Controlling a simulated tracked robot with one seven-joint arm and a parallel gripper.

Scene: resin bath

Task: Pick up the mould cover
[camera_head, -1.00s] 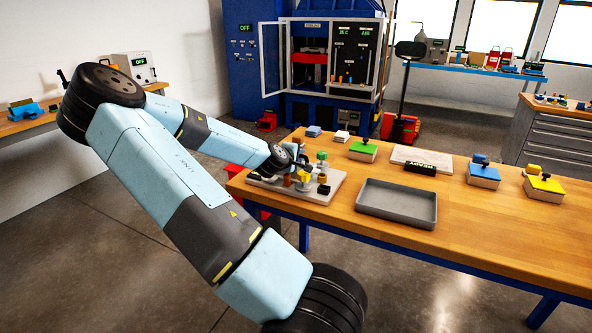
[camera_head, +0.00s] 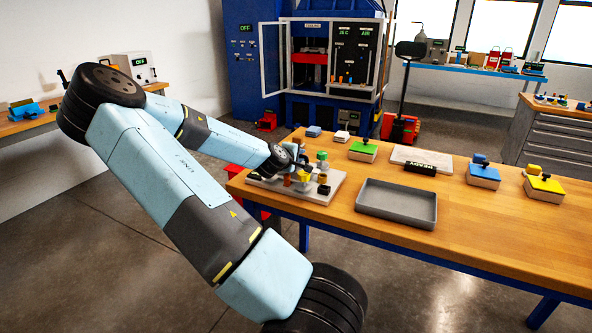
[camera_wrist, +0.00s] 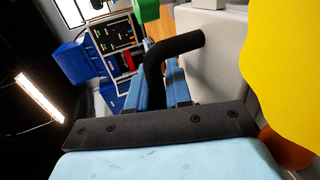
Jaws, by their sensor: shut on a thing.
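My gripper (camera_wrist: 178,85), with blue fingers, is shut on a black bent handle (camera_wrist: 172,52) in the wrist view. The handle runs towards a pale grey surface (camera_wrist: 222,50); I take it to be the mould cover's handle, but cannot tell for certain what it joins. In the head view my gripper is low over the left end of the wooden table, largely hidden among small coloured pieces on a pale grey plate (camera_head: 318,197). No gap under the held thing can be made out.
A yellow piece (camera_wrist: 290,55) is close on the right in the wrist view. An empty grey tray (camera_head: 397,222) lies right of the plate. The table's front right is clear.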

